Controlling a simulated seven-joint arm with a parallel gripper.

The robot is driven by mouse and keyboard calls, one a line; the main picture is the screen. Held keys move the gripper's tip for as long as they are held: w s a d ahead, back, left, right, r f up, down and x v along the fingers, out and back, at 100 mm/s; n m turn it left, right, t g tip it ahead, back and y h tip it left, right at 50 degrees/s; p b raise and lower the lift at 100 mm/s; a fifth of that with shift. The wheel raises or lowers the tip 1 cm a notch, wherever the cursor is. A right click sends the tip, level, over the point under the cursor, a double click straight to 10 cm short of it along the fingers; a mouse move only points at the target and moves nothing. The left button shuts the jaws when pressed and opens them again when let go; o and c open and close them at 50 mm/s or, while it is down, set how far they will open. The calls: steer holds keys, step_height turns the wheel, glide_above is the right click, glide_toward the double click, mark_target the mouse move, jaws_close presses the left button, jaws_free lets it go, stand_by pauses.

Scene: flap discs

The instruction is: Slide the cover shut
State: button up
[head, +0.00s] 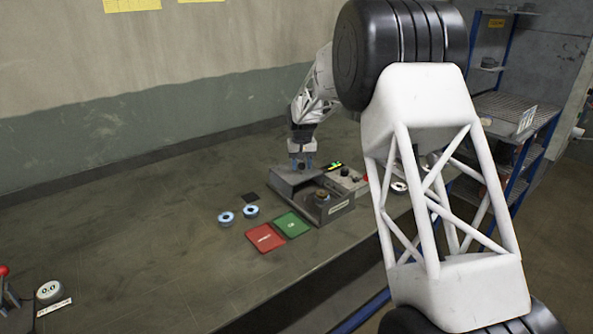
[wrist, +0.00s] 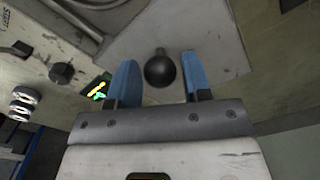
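The cover is a grey plate (wrist: 222,50) with a round black knob (wrist: 160,69) on it in the wrist view. In the head view the cover (head: 284,181) lies over the back left part of a grey box (head: 338,212). The front right part of the box is uncovered, and a small round part (head: 322,197) shows inside. My gripper (wrist: 160,75) is open, with one blue finger on each side of the knob and a visible gap at both sides. In the head view my gripper (head: 301,167) is low over the cover, and its fingertips are hard to make out.
A control panel (head: 345,180) with a dark knob and a lit display stands right behind the box. Red (head: 265,238) and green (head: 292,224) squares lie in front. Two flap discs (head: 226,218) (head: 251,211) lie to the left. The bench's left side is mostly clear.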

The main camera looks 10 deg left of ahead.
steer(key=c, duration=0.4)
steer(key=shift+s+d, duration=5.05)
steer(key=shift+d, duration=0.05)
steer(key=o, duration=0.7)
steer(key=shift+o, duration=0.2)
step_height(320, 180, up, 8)
steer(key=shift+a, duration=0.1)
